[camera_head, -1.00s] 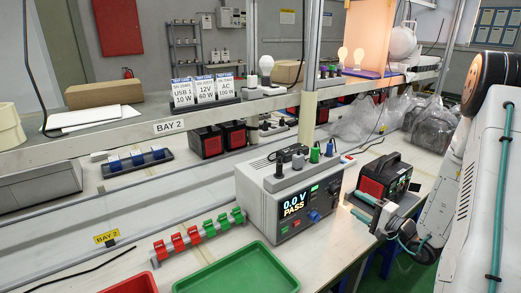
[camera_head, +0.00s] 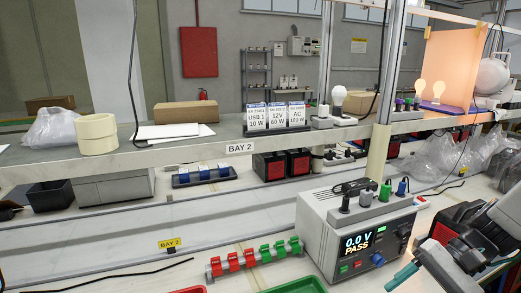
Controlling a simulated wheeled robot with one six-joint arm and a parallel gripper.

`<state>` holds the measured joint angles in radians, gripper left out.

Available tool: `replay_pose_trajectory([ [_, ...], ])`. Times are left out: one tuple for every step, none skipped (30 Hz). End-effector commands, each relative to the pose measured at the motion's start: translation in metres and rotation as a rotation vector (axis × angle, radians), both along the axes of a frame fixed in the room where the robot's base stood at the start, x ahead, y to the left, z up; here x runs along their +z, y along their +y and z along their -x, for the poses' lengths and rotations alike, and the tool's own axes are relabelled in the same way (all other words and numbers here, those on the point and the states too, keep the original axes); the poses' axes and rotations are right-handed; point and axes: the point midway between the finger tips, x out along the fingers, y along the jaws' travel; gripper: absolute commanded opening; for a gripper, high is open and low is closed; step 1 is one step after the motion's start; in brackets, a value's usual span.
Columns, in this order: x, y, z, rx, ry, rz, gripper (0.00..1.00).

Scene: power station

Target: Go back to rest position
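My arm enters at the lower right edge, in front of the black power unit (camera_head: 459,218). The end of my arm with my gripper (camera_head: 445,262) is low at the right, partly cut off by the frame edge. Its fingers are not clear enough to tell open from shut, and I see no object held in it. The grey tester (camera_head: 327,240) reading "0.0 V PASS" stands to its left, with a visible gap between them.
Red and green clips (camera_head: 256,255) stand in a row left of the tester. A green tray (camera_head: 297,286) is cut off at the bottom. A shelf marked BAY 2 (camera_head: 150,158) spans above the bench, carrying boxes, signs and bulbs. The bench at lower left is largely clear.

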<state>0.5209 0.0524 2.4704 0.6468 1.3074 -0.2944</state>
Motion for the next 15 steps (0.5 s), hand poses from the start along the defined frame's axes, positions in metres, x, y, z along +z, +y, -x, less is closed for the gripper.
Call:
replay_pose_trajectory([
  [0.009,0.004,0.012,0.061,-0.006,0.081,0.58],
  [0.013,0.004,0.018,0.094,-0.006,0.131,0.58],
  [0.019,0.004,0.027,0.135,-0.01,0.198,0.58],
  [0.023,0.004,0.032,0.163,-0.017,0.248,0.58],
  [0.027,0.003,0.038,0.19,-0.025,0.297,0.58],
  [0.033,0.002,0.045,0.225,-0.041,0.361,0.58],
  [0.037,0.0,0.049,0.251,-0.057,0.41,0.58],
  [0.042,-0.001,0.054,0.275,-0.076,0.456,0.58],
  [0.049,-0.002,0.059,0.304,-0.103,0.516,0.58],
  [0.054,-0.003,0.062,0.328,-0.127,0.559,0.58],
  [0.059,-0.004,0.066,0.35,-0.152,0.601,0.58],
  [0.066,-0.005,0.07,0.381,-0.19,0.651,0.58],
  [0.071,-0.005,0.073,0.402,-0.22,0.685,0.58],
  [0.076,-0.005,0.075,0.423,-0.252,0.716,0.58],
  [0.083,-0.004,0.078,0.452,-0.294,0.75,0.58],
])
